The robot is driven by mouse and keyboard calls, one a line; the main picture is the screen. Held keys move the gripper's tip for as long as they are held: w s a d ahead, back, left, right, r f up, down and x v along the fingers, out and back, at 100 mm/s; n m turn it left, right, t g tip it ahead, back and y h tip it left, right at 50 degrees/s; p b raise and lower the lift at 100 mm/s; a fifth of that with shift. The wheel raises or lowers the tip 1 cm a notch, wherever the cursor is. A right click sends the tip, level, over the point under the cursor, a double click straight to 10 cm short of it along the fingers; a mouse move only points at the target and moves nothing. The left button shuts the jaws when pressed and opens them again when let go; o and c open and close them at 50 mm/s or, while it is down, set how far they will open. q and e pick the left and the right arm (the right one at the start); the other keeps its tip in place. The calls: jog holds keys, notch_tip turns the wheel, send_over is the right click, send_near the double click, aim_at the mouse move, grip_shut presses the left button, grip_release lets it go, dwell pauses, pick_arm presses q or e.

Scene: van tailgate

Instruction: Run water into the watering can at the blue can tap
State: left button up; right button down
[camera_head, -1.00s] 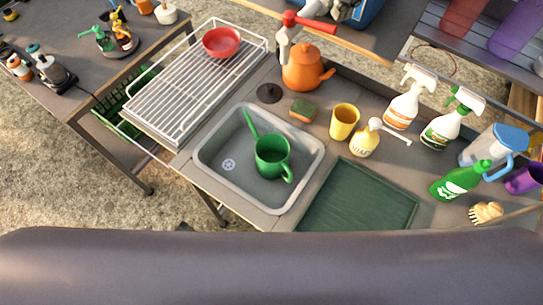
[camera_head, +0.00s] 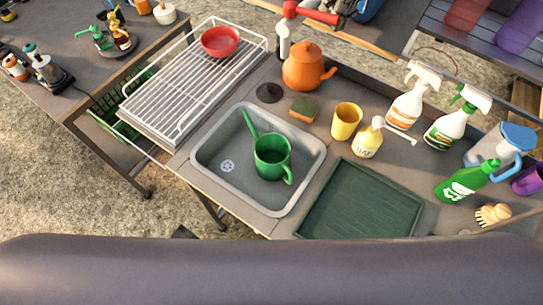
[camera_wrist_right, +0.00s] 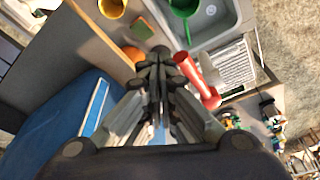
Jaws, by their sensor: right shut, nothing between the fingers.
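The green watering can (camera_head: 272,158) stands in the grey sink basin (camera_head: 207,165), its spout pointing to the upper left. Part of it shows in the right wrist view (camera_wrist_right: 184,8). A tap with a red handle (camera_head: 318,16) and a grey spout (camera_head: 283,45) is at the top of the head view; the red part shows in the wrist view (camera_wrist_right: 203,88). I see no water running. A blue can (camera_wrist_right: 50,125) is partly in view. My right gripper (camera_wrist_right: 156,55) is shut and empty, beside the red handle. It shows only partly in the head view. My left gripper is out of view.
A drying rack (camera_head: 165,100) with a red bowl (camera_head: 221,41) is at the left. A green tray (camera_head: 360,203) lies at the front.

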jog(key=s+a+r+p, duration=0.2)
jog(key=s+a+r, duration=0.2)
jog(key=shift+s+r, duration=0.15)
jog(key=shift+r, duration=0.2)
dwell(1.2)
jog(key=a+p, duration=0.1)
jog(key=a, duration=0.5)
jog(key=shift+s+a, duration=0.35)
notch_tip(320, 180, down, 5)
jog(key=b, duration=0.4)
jog(key=shift+r, duration=0.15)
